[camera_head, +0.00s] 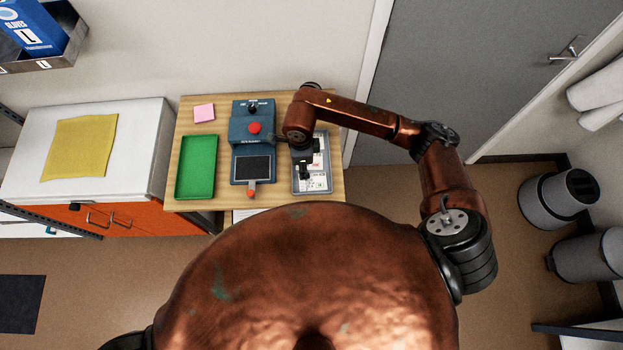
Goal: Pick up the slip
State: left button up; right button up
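White printed slips (318,182) lie in a grey tray (327,142) at the right side of the wooden table. Which one is the task's slip I cannot tell. My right gripper (305,172) points down over this tray and hides part of it and its contents. The gripper's fingers are small and dark, and I cannot tell whether they are open or shut or touch a slip. My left gripper is not in view.
A blue device (252,132) with a red button and dark screen stands left of the grey tray. A green tray (196,167) and a pink pad (204,112) lie farther left on the wooden table (222,108). A yellow cloth (80,147) lies on the white cabinet.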

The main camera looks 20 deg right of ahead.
aim_at(313, 181)
jog(key=f, duration=0.3)
jog(key=shift+s+d+f, duration=0.25)
jog(key=shift+f, duration=0.35)
grip_shut()
